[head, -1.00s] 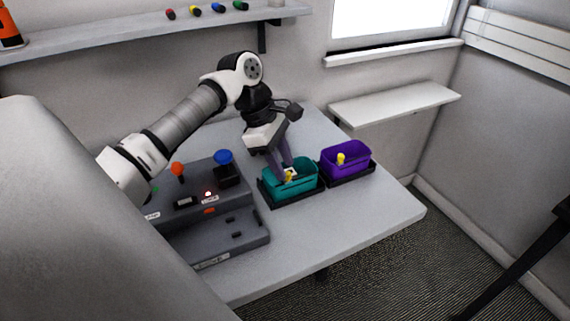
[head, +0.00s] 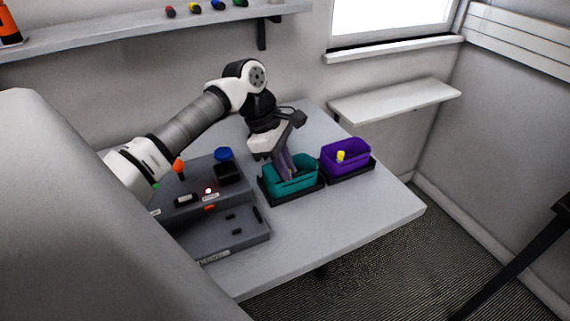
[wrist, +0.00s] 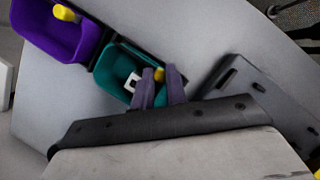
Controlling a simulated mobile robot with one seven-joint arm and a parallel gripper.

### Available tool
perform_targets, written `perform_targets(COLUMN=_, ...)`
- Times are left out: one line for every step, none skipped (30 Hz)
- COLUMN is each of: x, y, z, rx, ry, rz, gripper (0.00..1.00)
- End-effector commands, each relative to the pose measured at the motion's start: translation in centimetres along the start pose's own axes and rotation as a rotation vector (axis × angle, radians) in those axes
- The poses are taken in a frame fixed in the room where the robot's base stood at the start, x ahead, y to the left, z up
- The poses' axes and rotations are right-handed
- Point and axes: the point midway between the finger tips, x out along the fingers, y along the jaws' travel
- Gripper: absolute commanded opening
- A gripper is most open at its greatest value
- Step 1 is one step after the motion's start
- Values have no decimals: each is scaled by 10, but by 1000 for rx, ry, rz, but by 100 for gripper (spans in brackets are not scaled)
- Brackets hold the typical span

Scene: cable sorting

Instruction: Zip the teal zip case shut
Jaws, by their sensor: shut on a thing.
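The teal case (head: 306,183) stands open-topped in a black tray on the table, left of a purple case; it also shows in the wrist view (wrist: 110,64). My gripper (head: 288,175) points down into it, its fingers over its left part. In the wrist view the fingertips (wrist: 161,78) are shut on a small yellow piece (wrist: 159,74) at the teal case's edge. A white square piece (wrist: 132,83) with a dark centre lies inside, beside one finger. The fingers hide the yellow and white pieces in the head view.
The purple case (head: 345,157) holds a yellow piece (head: 340,156) and stands in a black tray close to the right. A grey console (head: 222,222) with knobs stands to the left. The table front (head: 330,222) is clear.

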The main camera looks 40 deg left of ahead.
Motion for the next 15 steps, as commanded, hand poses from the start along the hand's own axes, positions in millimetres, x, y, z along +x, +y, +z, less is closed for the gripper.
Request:
perform_targets(x=0, y=0, z=0, rx=0, ry=0, rz=1, gripper=0)
perform_targets(x=0, y=1, z=1, rx=1, ry=0, rz=0, gripper=0)
perform_targets(x=2, y=3, z=2, rx=2, ry=0, rz=0, gripper=0)
perform_targets(x=3, y=5, z=4, rx=3, ry=0, rz=0, gripper=0)
perform_targets(x=5, y=8, z=7, rx=4, ry=0, rz=0, gripper=0)
perform_targets(x=8, y=14, z=12, rx=5, ry=0, rz=-1, gripper=0)
perform_targets(x=10, y=18, z=16, rx=4, ry=0, rz=0, gripper=0)
perform_targets(x=12, y=23, z=20, rx=5, ry=0, rz=-1, gripper=0)
perform_targets(x=14, y=29, z=26, rx=6, ry=0, rz=0, gripper=0)
perform_targets(x=15, y=33, z=30, rx=5, ry=0, rz=0, gripper=0)
perform_targets(x=16, y=37, z=33, rx=4, ry=0, rz=0, gripper=0)
perform_targets(x=17, y=42, z=38, rx=4, ry=1, rz=0, gripper=0)
perform_targets(x=18, y=45, z=40, rx=3, ry=1, rz=0, gripper=0)
perform_targets(x=19, y=47, z=43, rx=3, ry=1, rz=0, gripper=0)
perform_targets(x=19, y=50, z=45, rx=2, ry=1, rz=0, gripper=0)
